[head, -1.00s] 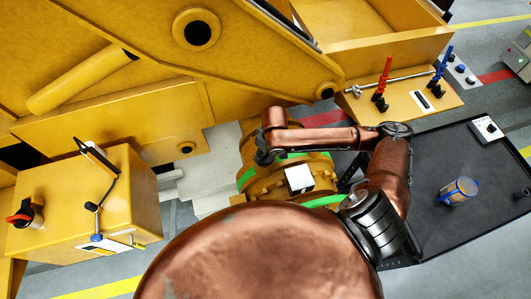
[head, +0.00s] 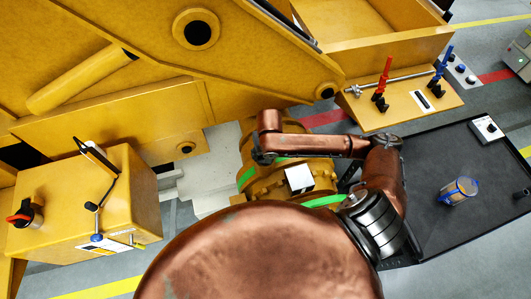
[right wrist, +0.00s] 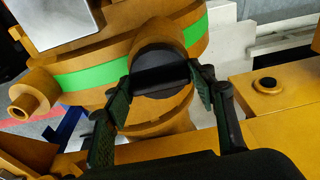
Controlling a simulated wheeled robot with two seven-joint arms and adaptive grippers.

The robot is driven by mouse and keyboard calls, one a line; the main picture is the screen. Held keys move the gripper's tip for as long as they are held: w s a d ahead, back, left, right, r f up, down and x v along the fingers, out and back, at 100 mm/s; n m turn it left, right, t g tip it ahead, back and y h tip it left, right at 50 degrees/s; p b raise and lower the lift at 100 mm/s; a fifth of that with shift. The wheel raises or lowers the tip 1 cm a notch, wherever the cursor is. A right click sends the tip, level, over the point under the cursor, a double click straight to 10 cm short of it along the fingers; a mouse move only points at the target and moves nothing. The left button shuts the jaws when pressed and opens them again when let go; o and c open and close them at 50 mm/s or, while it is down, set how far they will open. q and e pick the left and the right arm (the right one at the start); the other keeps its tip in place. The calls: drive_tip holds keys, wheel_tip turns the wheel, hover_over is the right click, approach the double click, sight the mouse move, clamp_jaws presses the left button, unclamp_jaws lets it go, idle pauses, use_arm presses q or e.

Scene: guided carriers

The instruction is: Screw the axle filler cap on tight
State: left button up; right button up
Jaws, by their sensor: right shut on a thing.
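The dark grey filler cap (right wrist: 157,55) is round with a raised bar across it. In the right wrist view it sits at the round boss of the yellow axle housing (right wrist: 100,45), which carries a green band. My right gripper (right wrist: 162,76) has a finger on either side of the bar and is shut on the cap. I cannot tell how deep the cap sits. In the head view my right gripper (head: 262,156) is at the left side of the axle housing (head: 265,187), and the cap is hidden there. My left gripper is not in view.
A black tray table (head: 430,222) stands at the right, with a blue-rimmed cup-like container (head: 459,190) on it. A yellow control panel (head: 408,103) has red and blue levers. A yellow box (head: 120,190) stands at the left. The machine's yellow frame is close above the arm.

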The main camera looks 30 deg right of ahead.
drive_tip(key=m, duration=0.4)
drive_tip(key=shift+w+r+m+h, duration=0.1)
drive_tip(key=shift+r+m+h, duration=0.05)
drive_tip(key=shift+m+h, duration=0.2)
drive_tip(key=o, duration=0.8)
drive_tip(key=shift+m, duration=0.25)
drive_tip(key=o, duration=0.5)
drive_tip(key=shift+o, duration=0.2)
wheel_tip(320, 180, up, 12)
drive_tip(key=s+a, duration=0.1)
drive_tip(key=shift+s, duration=0.3)
drive_tip(key=shift+a, duration=0.1)
